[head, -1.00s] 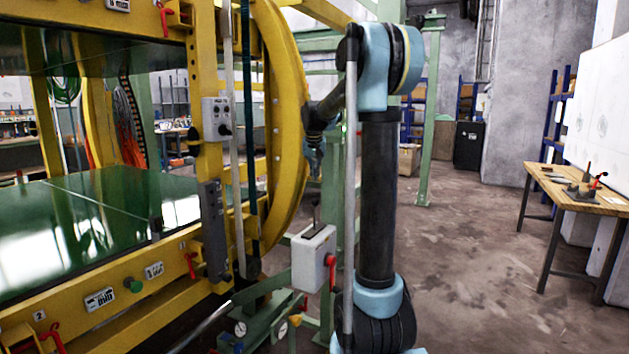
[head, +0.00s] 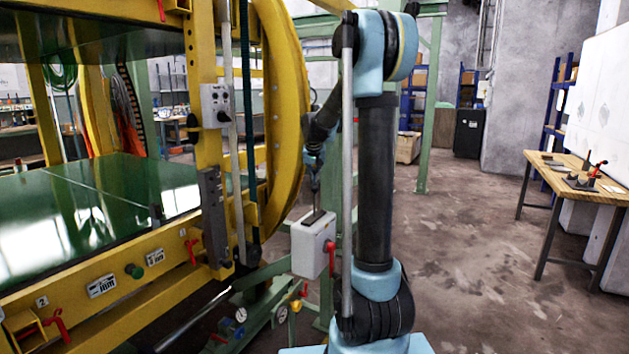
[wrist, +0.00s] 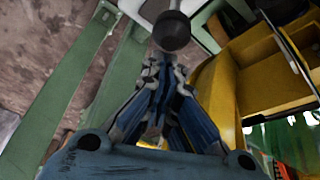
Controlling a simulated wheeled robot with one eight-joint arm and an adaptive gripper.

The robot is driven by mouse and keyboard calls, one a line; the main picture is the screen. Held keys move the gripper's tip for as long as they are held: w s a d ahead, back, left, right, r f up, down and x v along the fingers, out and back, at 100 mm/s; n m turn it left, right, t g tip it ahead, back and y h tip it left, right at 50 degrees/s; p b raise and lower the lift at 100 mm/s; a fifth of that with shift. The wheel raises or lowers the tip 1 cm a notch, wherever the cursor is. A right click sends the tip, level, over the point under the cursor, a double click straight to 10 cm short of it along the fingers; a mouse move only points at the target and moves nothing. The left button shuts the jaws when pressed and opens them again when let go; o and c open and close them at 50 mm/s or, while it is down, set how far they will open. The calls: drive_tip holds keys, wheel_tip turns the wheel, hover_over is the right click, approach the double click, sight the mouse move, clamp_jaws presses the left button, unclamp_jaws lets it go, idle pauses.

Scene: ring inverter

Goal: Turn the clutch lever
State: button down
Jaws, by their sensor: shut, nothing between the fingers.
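A white box (head: 312,245) stands on green framing beside the yellow ring, with a dark slot on top and a red handle (head: 331,258) on its right side. A thin upright lever rises from the slot; its upper end is hard to make out behind my gripper (head: 315,187), directly above the box. In the wrist view, a dark round knob (wrist: 172,31) on a pale shaft lies just beyond the tips of my gripper (wrist: 163,65). The fingers are together and hold nothing. I cannot tell whether they touch the knob.
The yellow ring (head: 285,130) and its frame stand close on the left, with a grey control box (head: 215,106). Gauges and a green frame are low beside the white box. A wooden workbench (head: 578,180) stands right; the floor between is clear.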

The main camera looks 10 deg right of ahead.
drive_tip(key=shift+s, duration=0.2)
drive_tip(key=shift+s+a, duration=0.2)
drive_tip(key=shift+s, duration=0.45)
